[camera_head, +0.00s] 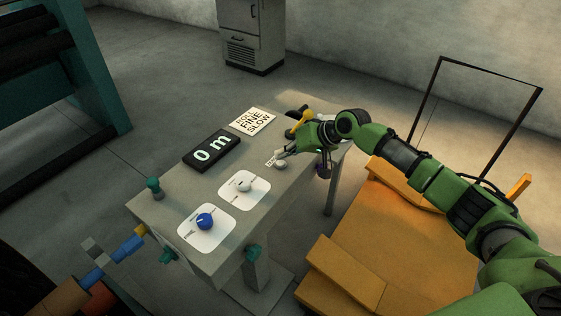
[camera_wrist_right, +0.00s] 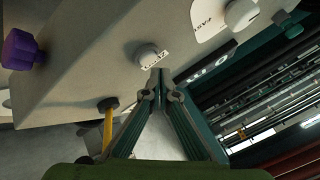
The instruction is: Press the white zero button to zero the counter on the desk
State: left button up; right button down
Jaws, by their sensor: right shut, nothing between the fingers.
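The white zero button (camera_head: 281,164) is a small round knob on the grey desk (camera_head: 170,205), beside a small printed label. The counter (camera_head: 211,149) is a black block on the desk showing "0 m". My right gripper (camera_head: 282,154) is shut and empty, its fingertips close to the button in the head view. In the right wrist view the shut fingertips (camera_wrist_right: 160,73) sit just below the white button (camera_wrist_right: 148,54) and its label. I cannot tell whether they touch it. My left gripper is not in view.
A white dial (camera_head: 243,185) and a blue dial (camera_head: 205,221) sit on white plates nearer me. A card (camera_head: 252,121) lies behind the counter. A yellow-handled tool (camera_head: 302,120) and a purple knob (camera_head: 322,171) are near the desk's right end.

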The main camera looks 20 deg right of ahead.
aim_at(283, 163)
jog(key=shift+r, duration=0.15)
notch_tip(283, 163, up, 5)
jog(key=p, duration=0.4)
jog(key=shift+p, duration=0.4)
